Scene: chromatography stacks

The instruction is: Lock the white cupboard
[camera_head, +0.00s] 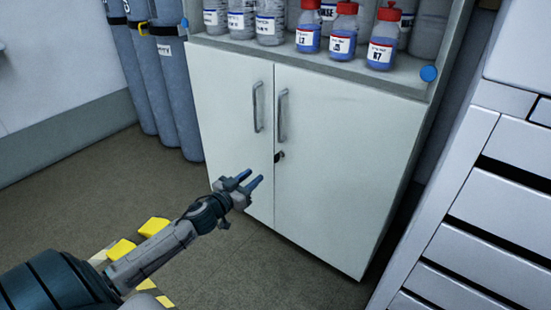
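The white cupboard (335,165) stands in the middle of the view with both doors shut. Each door has an upright metal handle, a left handle (257,108) and a right handle (283,115). A small dark lock with what looks like a key (279,157) sits on the right door near the seam, below the right handle. My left gripper (252,181) is in front of the lower part of the doors, below and left of the lock. Its two blue-tipped fingers are apart with nothing between them. My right gripper is not in view.
Several bottles, some with red caps (342,35), stand on the open shelf (300,55) above the doors. Grey gas cylinders (172,90) stand left of the cupboard. A white drawer unit (490,210) stands close on the right.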

